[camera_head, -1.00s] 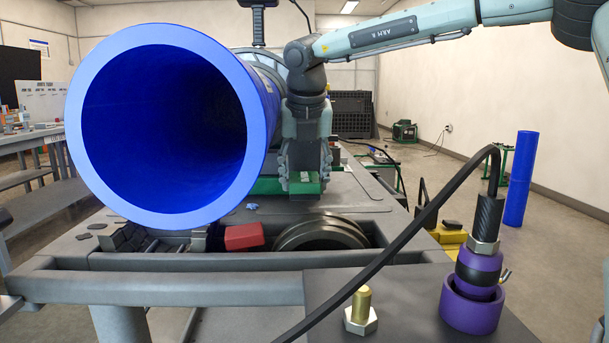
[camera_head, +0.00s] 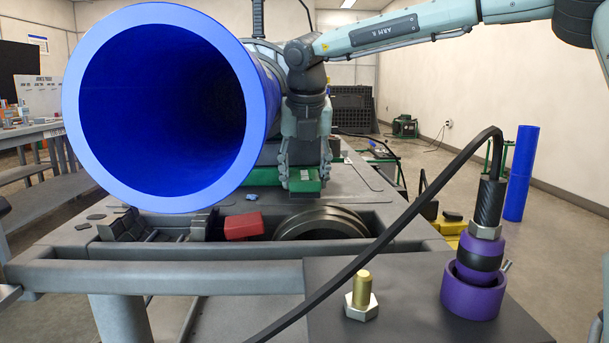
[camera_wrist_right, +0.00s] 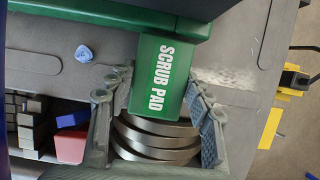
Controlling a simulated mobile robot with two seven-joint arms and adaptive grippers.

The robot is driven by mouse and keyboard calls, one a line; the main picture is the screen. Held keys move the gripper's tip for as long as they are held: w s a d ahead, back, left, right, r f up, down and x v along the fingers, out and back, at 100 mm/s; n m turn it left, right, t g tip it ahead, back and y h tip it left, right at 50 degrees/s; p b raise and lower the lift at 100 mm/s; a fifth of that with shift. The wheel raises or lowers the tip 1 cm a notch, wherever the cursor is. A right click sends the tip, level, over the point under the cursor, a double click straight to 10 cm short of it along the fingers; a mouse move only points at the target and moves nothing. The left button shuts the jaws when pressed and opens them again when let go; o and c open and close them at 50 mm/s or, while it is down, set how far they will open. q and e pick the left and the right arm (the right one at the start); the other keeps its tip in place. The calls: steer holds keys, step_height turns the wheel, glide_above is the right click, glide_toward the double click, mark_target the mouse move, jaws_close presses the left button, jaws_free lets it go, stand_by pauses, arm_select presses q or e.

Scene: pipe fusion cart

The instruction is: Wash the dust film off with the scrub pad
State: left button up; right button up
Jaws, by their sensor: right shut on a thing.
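The green scrub pad (camera_wrist_right: 158,78), lettered SCRUB PAD, is between the fingers of my right gripper (camera_wrist_right: 155,105). That gripper is shut on it, pointing down over the cart deck. In the head view my right gripper (camera_head: 303,165) hangs to the right of the big blue pipe, with the pad's green edge (camera_head: 306,185) low between its fingers. A pale, speckled dust film (camera_wrist_right: 230,77) lies on the grey deck just right of the pad in the wrist view. Whether the pad touches the deck is unclear. My left gripper is out of view.
The open-ended blue pipe (camera_head: 268,100) fills the head view's left. Grooved metal rings (camera_head: 320,222) and a red block (camera_head: 243,227) sit in a recess before the gripper. A black cable (camera_head: 390,235) arches to a purple fitting (camera_head: 472,290). A brass bolt (camera_head: 361,290) stands nearby.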

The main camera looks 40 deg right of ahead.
steer(key=shift+f+b, duration=0.9)
steer(key=shift+f, duration=0.05)
stand_by(0.4)
